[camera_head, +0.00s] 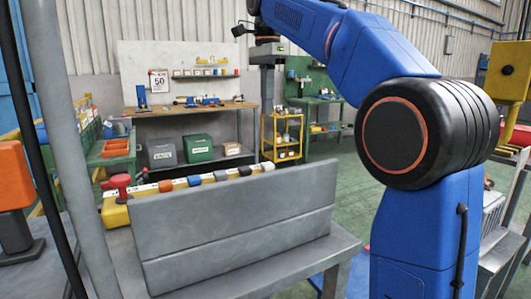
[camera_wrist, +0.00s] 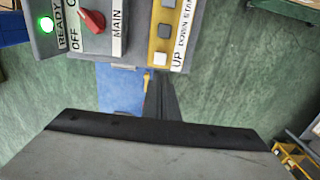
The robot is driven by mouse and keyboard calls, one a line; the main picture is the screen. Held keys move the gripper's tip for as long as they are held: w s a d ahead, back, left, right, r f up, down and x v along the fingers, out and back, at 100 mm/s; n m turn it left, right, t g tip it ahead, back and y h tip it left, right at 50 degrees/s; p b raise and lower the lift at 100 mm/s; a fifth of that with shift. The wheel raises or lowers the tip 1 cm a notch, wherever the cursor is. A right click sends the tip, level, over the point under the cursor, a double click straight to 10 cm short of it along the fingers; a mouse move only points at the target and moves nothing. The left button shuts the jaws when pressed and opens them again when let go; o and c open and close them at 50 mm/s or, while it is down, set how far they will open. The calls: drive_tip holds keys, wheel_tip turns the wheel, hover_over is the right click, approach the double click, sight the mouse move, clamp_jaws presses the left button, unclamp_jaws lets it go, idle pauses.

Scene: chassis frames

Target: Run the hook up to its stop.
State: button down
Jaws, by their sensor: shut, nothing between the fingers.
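The hook is not visible in either view. In the wrist view a yellow button strip (camera_wrist: 158,10) carries labelled buttons: a white UP button (camera_wrist: 160,58) at its near end, then a grey DOWN button (camera_wrist: 164,31). The START label is partly cut off. My gripper (camera_wrist: 160,76) is shut and empty. Its dark fingers point away from the camera, their tips appearing just below the UP end of the strip. I cannot tell their height above it. In the head view a row of coloured buttons (camera_head: 194,181) on a yellow box shows behind a grey panel.
Beside the strip are a lit green READY lamp (camera_wrist: 47,24) and a red MAIN rotary switch (camera_wrist: 91,20). In the head view, the grey panel (camera_head: 235,220) partly hides the yellow box. A red mushroom knob (camera_head: 120,181) stands at its left end. Green floor lies beyond.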

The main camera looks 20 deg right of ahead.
sight(268, 163)
wheel_tip(268, 163, down, 14)
drive_tip(key=shift+r, duration=0.1)
idle(0.5)
